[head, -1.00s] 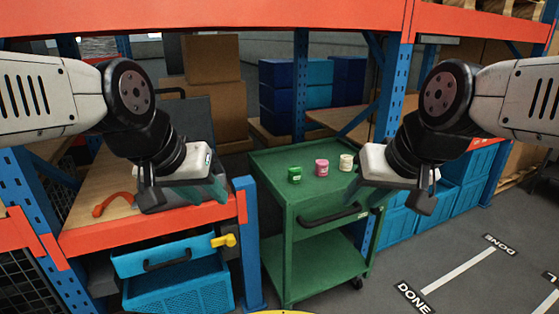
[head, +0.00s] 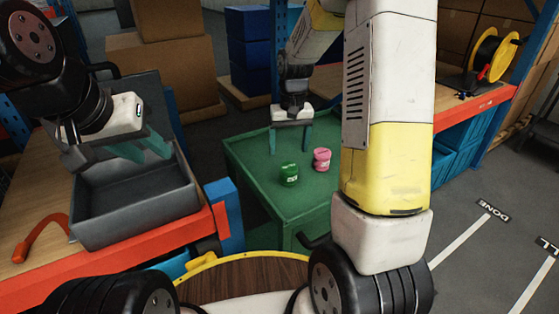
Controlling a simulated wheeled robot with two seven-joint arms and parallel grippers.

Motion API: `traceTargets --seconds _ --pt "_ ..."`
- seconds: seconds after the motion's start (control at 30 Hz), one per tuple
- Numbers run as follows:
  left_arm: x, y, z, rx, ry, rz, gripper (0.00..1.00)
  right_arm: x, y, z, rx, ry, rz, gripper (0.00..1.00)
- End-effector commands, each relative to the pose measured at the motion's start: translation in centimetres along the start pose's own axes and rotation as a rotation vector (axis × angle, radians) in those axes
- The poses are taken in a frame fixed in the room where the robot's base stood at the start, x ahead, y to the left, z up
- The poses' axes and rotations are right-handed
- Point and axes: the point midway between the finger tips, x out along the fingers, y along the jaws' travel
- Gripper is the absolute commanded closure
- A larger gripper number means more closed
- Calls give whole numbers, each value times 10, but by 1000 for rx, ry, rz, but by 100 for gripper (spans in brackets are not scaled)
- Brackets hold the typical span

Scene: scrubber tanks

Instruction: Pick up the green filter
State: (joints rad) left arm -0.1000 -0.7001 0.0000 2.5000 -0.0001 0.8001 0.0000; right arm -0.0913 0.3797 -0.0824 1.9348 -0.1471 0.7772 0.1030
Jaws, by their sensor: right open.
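The green filter (head: 289,175) is a small can standing upright on the top of the green cart (head: 252,172). My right gripper (head: 291,150) is open and empty above the cart top, its two fingers pointing down and apart. In the picture it is just above and beyond the green filter, not around it. My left gripper (head: 143,156) is over the grey tray on the left bench; its fingers look apart with nothing between them.
A pink can (head: 322,159) stands close to the right of the green filter. My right arm hides the cart's right part. The grey tray (head: 180,203) and an orange-red handle-like thing (head: 40,228) lie on the left bench. Cardboard boxes (head: 165,70) stand behind.

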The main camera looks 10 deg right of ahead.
Motion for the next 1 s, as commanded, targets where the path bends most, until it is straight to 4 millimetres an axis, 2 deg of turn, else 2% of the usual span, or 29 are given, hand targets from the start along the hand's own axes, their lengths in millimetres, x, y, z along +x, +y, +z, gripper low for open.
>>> traceTargets --seconds 0.03,0.1,0.33,0.57,0.73,0.83,1.0 --pt "0 0 0 0 0 0 64 16 1 -5 -1 -23 9 22" --pt "0 0 0 0 0 0 64 30 2 -10 -3 -41 18 22" --pt "0 0 0 0 0 0 64 57 3 -13 -3 -62 27 22" --pt "0 0 0 0 0 0 64 83 5 -8 -3 -62 27 22" --pt "0 0 0 0 0 0 64 108 6 -3 -4 -61 27 22" --pt "0 0 0 0 0 0 64 119 7 -2 -3 -61 27 22" --pt "0 0 0 0 0 0 64 122 7 -3 -3 -58 27 22"
